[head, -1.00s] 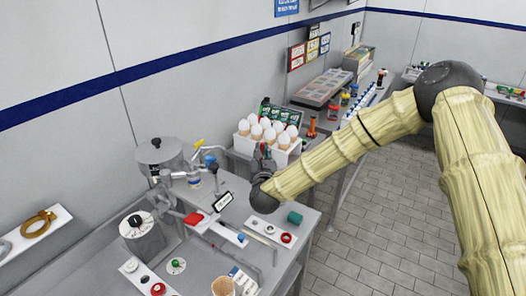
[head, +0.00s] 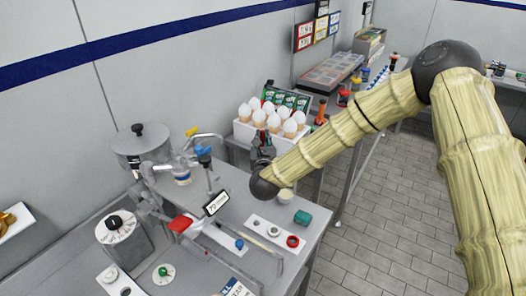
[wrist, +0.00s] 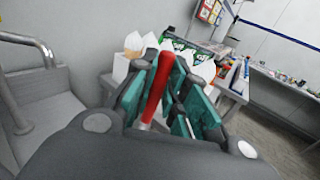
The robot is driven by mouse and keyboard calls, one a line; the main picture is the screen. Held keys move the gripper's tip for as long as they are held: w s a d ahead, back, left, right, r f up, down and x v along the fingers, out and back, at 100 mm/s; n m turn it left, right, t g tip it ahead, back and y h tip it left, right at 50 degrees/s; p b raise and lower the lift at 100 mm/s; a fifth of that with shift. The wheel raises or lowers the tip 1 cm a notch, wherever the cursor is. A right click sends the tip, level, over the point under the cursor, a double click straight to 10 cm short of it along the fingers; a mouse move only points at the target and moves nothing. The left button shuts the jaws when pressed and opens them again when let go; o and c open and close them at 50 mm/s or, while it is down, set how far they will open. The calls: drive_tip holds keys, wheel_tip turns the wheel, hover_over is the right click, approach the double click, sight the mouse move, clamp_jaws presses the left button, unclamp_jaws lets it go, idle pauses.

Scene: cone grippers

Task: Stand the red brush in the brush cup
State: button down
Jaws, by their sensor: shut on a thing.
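My gripper shows in the wrist view (wrist: 165,105) with its teal-padded fingers closed around the red brush (wrist: 155,88). The brush's red handle stands up between the fingers, tilted a little; its lower end is hidden by the gripper. In the head view, my gripper (head: 263,152) is above the back right part of the grey worktop (head: 250,200), in front of the white cones; the brush is too small to make out there. I cannot pick out the brush cup for certain. A small cream round thing (head: 286,195) sits on the worktop beside my arm, partly covered.
White-topped cones (head: 272,121) stand in a white holder behind my gripper. A tap with blue and yellow handles (head: 198,150), a grey lidded pot (head: 140,145) and a small sign (head: 216,203) stand to the left. A green roll (head: 302,217) lies near the right edge.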

drive_tip(key=shift+s+a+f+b, duration=0.15)
drive_tip(key=shift+f+b, duration=0.35)
drive_tip(key=shift+f, duration=0.35)
drive_tip(key=shift+f+b, duration=0.2)
drive_tip(key=shift+b, duration=0.45)
drive_tip(key=shift+f+b, duration=3.8)
drive_tip(key=shift+b, duration=0.25)
drive_tip(key=c, duration=1.4)
unclamp_jaws()
